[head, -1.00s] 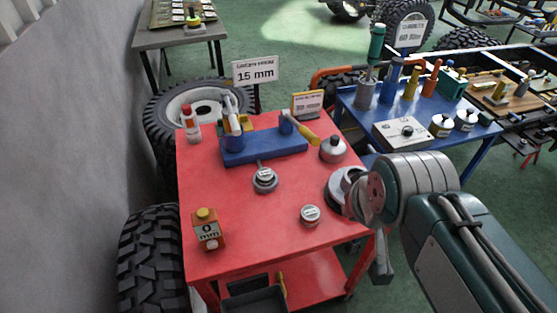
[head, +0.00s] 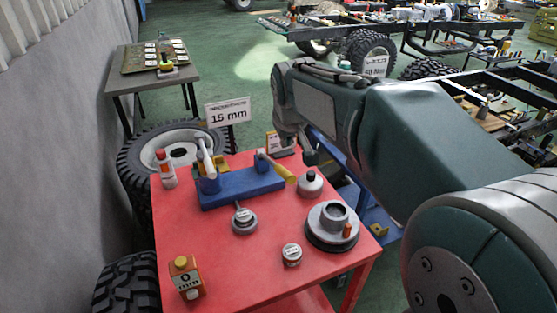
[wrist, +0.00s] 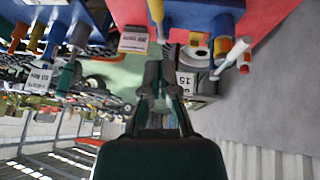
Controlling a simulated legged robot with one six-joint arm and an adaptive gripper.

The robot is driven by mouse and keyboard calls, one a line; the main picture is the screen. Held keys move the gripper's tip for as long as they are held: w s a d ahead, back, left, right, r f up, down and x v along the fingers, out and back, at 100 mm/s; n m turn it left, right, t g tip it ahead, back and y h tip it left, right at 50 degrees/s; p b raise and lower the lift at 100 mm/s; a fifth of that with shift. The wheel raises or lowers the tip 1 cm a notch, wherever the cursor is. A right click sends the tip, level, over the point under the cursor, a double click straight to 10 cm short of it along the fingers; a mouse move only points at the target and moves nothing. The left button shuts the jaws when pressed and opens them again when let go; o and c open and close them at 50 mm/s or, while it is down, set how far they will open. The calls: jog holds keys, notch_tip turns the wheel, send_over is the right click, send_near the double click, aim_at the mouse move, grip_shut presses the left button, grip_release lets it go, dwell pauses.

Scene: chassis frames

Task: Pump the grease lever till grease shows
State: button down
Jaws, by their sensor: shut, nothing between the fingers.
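The grease lever (head: 277,168) has a yellow handle and slopes down to the right from a blue base (head: 245,187) on the red table (head: 205,260). A blue cup with a white-and-grey tool (head: 207,165) stands at the base's left end. My gripper (head: 310,156) is beyond and right of the handle, partly hidden by my arm; contact cannot be told. In the wrist view my gripper (wrist: 163,64) is shut and empty, with the yellow handle (wrist: 156,14) above its tips and apart from them in the picture. No grease can be made out.
A "15 mm" sign (head: 228,112) stands behind the table.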

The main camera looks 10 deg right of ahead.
jog(key=shift+n, duration=0.3)
jog(key=w, duration=0.1)
jog(key=w+f, duration=0.1)
jog(key=w, duration=0.3)
jog(key=shift+a+f, duration=0.15)
jog(key=shift+a, duration=0.25)
send_over(281, 169)
jog(key=a, duration=0.1)
notch_tip(281, 169, down, 8)
jog(key=f, duration=0.2)
jog(key=s+f, duration=0.1)
jog(key=shift+d+f, duration=0.3)
jog(key=shift+s+d+f, duration=0.15)
jog(key=shift+f, duration=0.35)
